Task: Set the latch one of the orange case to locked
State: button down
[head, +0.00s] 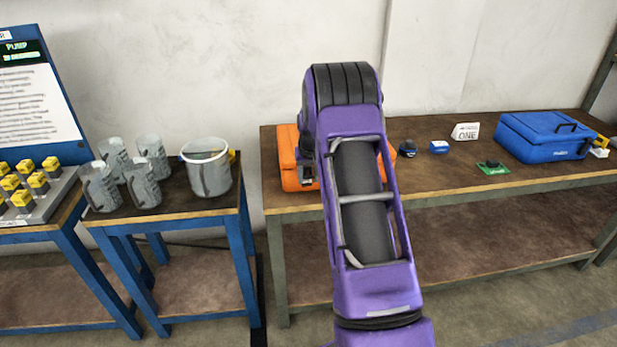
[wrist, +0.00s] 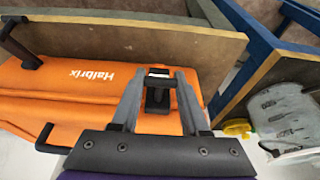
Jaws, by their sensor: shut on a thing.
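The orange case (head: 292,170) lies on the brown workbench in the head view, largely hidden behind my purple arm. In the wrist view the case (wrist: 62,82) shows its orange side with the white word "Halbrix". A black latch (wrist: 158,97) sits on the case, with a small white patch at its upper end. My gripper (wrist: 160,80) is at this latch, its grey fingers on either side of it, shut on it.
Black fittings (wrist: 42,138) stick out from the case's left part. Left of the bench, a blue-legged table holds a grey bucket (head: 208,168) and several grey mugs. A blue case (head: 543,137), green board (head: 492,168) and small items stand on the workbench (head: 440,185) to the right.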

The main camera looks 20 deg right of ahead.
jog(key=shift+c, duration=2)
grip_release()
jog(key=v, duration=1.7)
jog(key=shift+r, duration=0.2)
